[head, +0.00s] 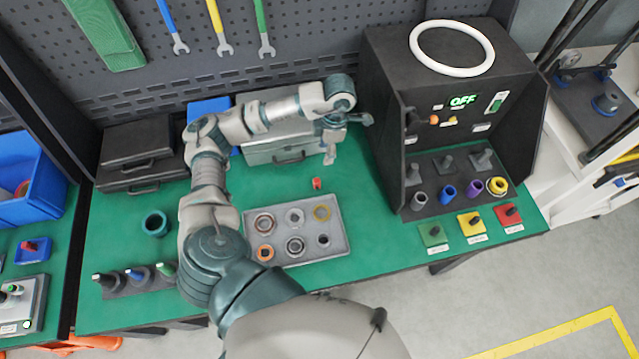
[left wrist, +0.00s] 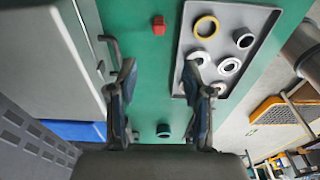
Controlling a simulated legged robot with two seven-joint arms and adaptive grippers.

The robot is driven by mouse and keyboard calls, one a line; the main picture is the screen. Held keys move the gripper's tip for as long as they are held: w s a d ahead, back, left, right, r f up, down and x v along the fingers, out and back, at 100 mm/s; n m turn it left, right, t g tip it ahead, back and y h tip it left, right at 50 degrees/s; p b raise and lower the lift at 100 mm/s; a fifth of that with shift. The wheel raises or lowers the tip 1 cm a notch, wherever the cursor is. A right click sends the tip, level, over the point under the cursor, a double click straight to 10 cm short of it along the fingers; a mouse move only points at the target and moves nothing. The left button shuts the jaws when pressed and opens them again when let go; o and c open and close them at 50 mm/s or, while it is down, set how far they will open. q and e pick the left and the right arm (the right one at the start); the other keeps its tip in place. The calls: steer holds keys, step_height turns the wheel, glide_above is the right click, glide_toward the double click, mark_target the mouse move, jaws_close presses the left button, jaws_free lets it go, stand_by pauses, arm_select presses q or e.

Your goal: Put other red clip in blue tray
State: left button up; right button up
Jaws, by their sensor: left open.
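A small red clip (head: 317,183) lies on the green tabletop, just behind the grey parts tray. It also shows near the top of the left wrist view (left wrist: 159,25). A small blue tray (head: 40,258) sits on the side table at the far left, with another red clip (head: 29,246) in it. My left gripper (head: 331,152) hangs above the table's back part, behind the loose red clip and apart from it. In the left wrist view its two fingers (left wrist: 158,80) are spread, with nothing between them. My right gripper is not in view.
The grey tray (head: 338,249) holds several rings. A dark test box (head: 390,150) stands right of the gripper, and grey cases (head: 140,140) stand at the back left. A teal ring (head: 156,223) lies left of my arm. A large blue bin (head: 50,200) is at the far left.

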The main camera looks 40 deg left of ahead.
arm_select(q)
glide_above(317, 180)
steer(key=f, duration=1.1)
steer(key=shift+w+d+f, duration=0.2)
steer(key=shift+w+d, duration=0.1)
steer(key=shift+w, duration=0.1)
steer(key=shift+s+f+p, duration=0.1)
steer(key=shift+f+p, duration=0.2)
steer(key=shift+f, duration=0.25)
steer(key=f, duration=0.3)
steer(key=shift+s+a+f, duration=0.2)
steer(key=shift+s+f, duration=0.1)
steer(key=shift+s, duration=0.05)
steer(key=shift+a+f, duration=0.2)
steer(key=shift+f, duration=0.35)
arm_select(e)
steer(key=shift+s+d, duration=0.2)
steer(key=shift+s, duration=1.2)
arm_select(q)
steer(key=shift+d, duration=0.1)
jaws_close()
